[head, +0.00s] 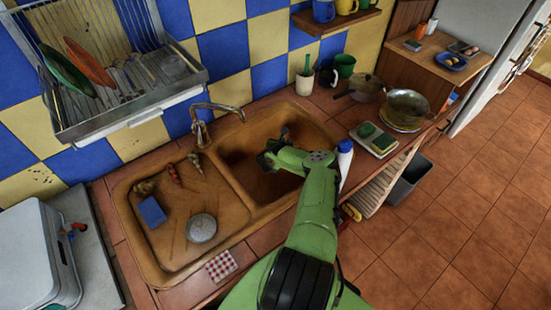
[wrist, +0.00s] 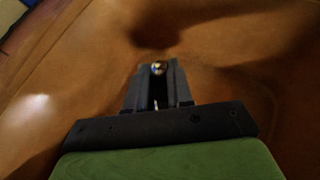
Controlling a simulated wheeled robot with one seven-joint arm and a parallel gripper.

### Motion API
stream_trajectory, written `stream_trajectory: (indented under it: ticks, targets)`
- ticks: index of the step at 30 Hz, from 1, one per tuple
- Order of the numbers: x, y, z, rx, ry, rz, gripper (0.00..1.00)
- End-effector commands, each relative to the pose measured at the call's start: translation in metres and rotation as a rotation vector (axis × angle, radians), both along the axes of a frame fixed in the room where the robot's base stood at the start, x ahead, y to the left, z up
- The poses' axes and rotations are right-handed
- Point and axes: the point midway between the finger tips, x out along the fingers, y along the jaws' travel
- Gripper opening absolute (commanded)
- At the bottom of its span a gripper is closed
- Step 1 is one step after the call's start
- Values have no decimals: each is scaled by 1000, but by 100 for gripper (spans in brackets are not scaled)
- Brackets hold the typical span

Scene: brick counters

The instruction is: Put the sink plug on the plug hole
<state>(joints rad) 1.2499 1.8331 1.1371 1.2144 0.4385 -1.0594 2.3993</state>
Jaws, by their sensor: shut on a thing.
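My gripper (head: 266,160) is down inside the right-hand bowl of the brown sink (head: 240,216). In the wrist view its dark fingers (wrist: 158,84) are closed together on a small shiny, rounded piece (wrist: 159,68), which I take to be the knob of the sink plug. The rest of the plug is hidden by the fingers. The bowl floor around it is brown and partly in shadow. I cannot make out the plug hole in either view, nor tell whether the plug touches the bowl.
The tap (head: 203,125) stands behind the sink. The left drainer holds a blue sponge (head: 152,211), a round grey metal thing (head: 201,228) and small items. A white bottle (head: 344,160) stands close right of my arm. A dish rack (head: 105,90) hangs at upper left.

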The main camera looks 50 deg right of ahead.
Motion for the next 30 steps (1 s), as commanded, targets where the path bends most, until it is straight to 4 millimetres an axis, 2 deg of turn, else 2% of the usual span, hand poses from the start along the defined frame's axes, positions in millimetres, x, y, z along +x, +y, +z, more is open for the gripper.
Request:
stream_trajectory:
  ticks: [9, 14, 21, 30]
  targets:
    - [1, 1, -59, -2, 2, 4, 0]
    - [1, 1, -69, -1, 0, 5, 0]
    - [1, 1, -102, -1, 1, 5, 0]
    - [1, 1, -99, -1, 1, 5, 0]
